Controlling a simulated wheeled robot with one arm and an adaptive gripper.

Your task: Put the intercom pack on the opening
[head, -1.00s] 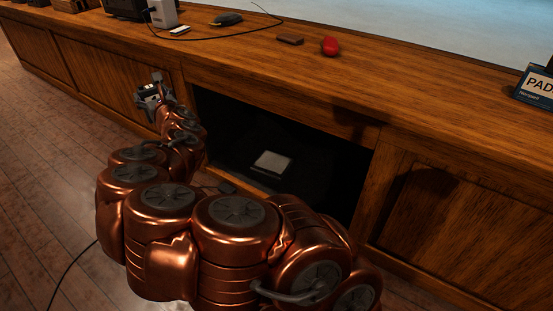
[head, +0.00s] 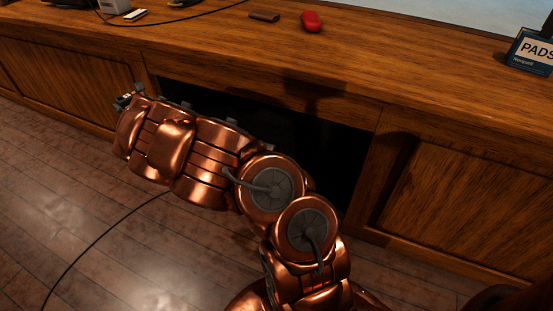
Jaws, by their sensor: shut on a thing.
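The opening (head: 335,160) is a dark recess in the front of the wooden desk, below the top. My copper arm crosses in front of it and hides its lower left and middle. My gripper (head: 125,101) is at the arm's far end, left of the opening, in front of the desk panel. Only a small part of it shows past the arm. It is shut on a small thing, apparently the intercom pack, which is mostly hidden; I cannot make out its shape.
A dark cable (head: 95,240) lies on the wooden floor. Closed panels flank the opening.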

